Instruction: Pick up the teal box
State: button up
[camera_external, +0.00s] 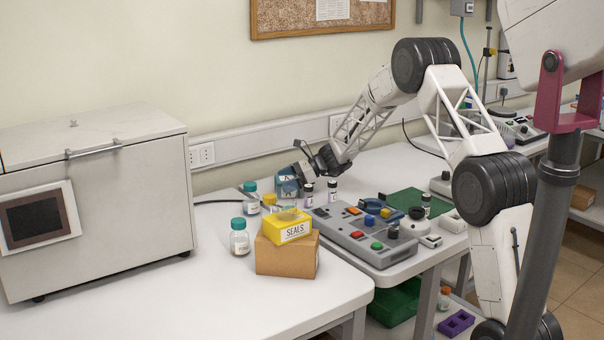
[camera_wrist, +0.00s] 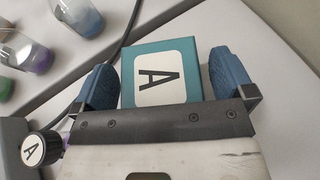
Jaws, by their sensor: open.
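The teal box (camera_wrist: 186,60) has a white label with a black letter A and lies in the wrist view between the two blue finger pads of my gripper (camera_wrist: 166,82). The pads are apart, one on each side of the box, and the near end of the box is hidden behind the gripper body. I cannot tell whether either pad touches it. In the external view the teal box (camera_external: 287,187) stands at the back of the white table, partly hidden behind my gripper (camera_external: 303,182) and small bottles.
Teal-capped bottles (camera_external: 239,237), a yellow SEALS box (camera_external: 288,227) on a cardboard box (camera_external: 286,255) and a grey control panel (camera_external: 362,234) stand nearby. A dark cable (camera_wrist: 126,32) runs beside the teal box.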

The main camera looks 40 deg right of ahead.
aim_at(287, 178)
jog(key=c, duration=1)
jog(key=shift+o, duration=0.2)
jog(key=shift+r, duration=5)
